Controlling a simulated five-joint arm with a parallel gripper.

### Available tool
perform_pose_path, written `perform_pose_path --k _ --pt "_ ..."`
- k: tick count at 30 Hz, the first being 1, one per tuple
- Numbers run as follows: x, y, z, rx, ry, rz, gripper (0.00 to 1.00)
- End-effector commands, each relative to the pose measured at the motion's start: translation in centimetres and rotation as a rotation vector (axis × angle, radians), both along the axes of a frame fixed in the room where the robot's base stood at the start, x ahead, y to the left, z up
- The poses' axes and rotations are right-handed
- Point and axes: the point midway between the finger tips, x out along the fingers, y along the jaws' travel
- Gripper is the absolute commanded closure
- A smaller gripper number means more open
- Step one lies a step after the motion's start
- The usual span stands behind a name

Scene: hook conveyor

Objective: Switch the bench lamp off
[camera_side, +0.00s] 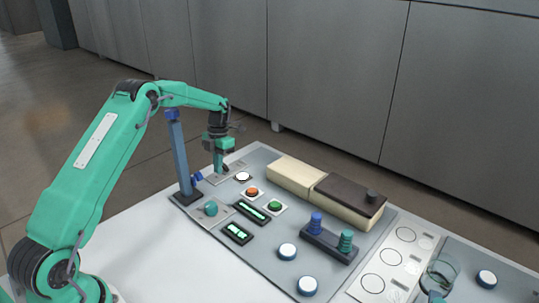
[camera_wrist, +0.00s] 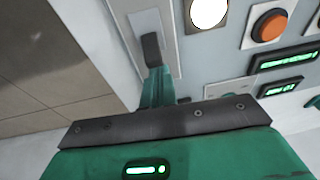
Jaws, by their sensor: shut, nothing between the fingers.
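My gripper (camera_side: 224,170) is shut and empty, pointing down at the far left corner of the grey panel. In the wrist view its dark fingertip (camera_wrist: 152,52) is over a light, narrow plate (camera_wrist: 143,22); the plate also shows in the side view (camera_side: 234,167). The fingers hide part of this plate, and I cannot tell whether they touch it or a switch on it. A round white disc (camera_side: 243,176) sits just right of my gripper. It looks bright white in the wrist view (camera_wrist: 208,12), as if lit.
An orange button (camera_side: 252,192) and a green button (camera_side: 275,206) sit close by, with green-lit displays (camera_side: 251,211) in front. A blue post (camera_side: 181,155) stands left of my gripper.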

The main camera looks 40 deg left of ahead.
Motion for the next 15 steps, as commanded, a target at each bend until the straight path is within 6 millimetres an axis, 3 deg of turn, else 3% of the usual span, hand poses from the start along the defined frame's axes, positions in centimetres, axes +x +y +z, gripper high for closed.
perform_pose_path --k 15 --pt "-0.02 0.00 -0.94 0.000 0.001 0.000 1.00"
